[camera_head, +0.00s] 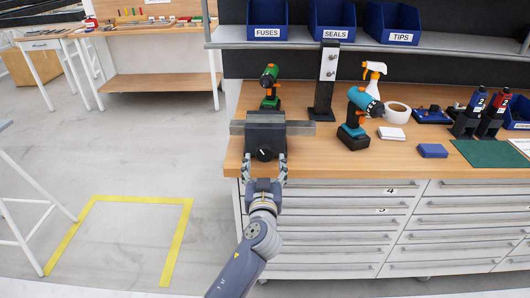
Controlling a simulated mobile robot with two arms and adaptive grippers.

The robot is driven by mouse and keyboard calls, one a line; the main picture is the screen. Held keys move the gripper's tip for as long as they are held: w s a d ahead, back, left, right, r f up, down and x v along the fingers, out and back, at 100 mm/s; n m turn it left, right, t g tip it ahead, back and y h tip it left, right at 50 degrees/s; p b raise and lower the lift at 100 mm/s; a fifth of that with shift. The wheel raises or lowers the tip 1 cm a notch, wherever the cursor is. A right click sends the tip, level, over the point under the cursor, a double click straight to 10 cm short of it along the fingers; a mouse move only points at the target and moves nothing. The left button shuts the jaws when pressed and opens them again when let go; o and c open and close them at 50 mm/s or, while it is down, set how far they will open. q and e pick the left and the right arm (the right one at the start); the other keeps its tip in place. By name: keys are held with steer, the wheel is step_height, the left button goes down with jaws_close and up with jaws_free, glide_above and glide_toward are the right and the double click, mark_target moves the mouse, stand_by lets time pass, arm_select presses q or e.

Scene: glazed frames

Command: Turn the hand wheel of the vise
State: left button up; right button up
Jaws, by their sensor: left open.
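The vise (264,133) is a dark block at the front left edge of the wooden workbench. A grey bar (300,128) runs across it and sticks out on both sides. Its hand wheel (264,154) is a small round black knob with a light mark on the front face. My left gripper (265,165) is open, its arm coming up from below. Its fingers point at the vise, one on each side of the hand wheel. I cannot tell whether they touch it. My right gripper is not in view.
On the workbench (310,157) stand a green drill (270,85) behind the vise, a dark post (326,82) and a teal drill (356,115) to its right. Drawers (345,205) lie below. The floor at left (125,240) is open inside yellow tape.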

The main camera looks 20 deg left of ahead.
mark_target(265, 157)
arm_select(q)
steer(key=shift+p+x, duration=0.3)
steer(key=shift+x, duration=2.15)
steer(key=c, duration=1.1)
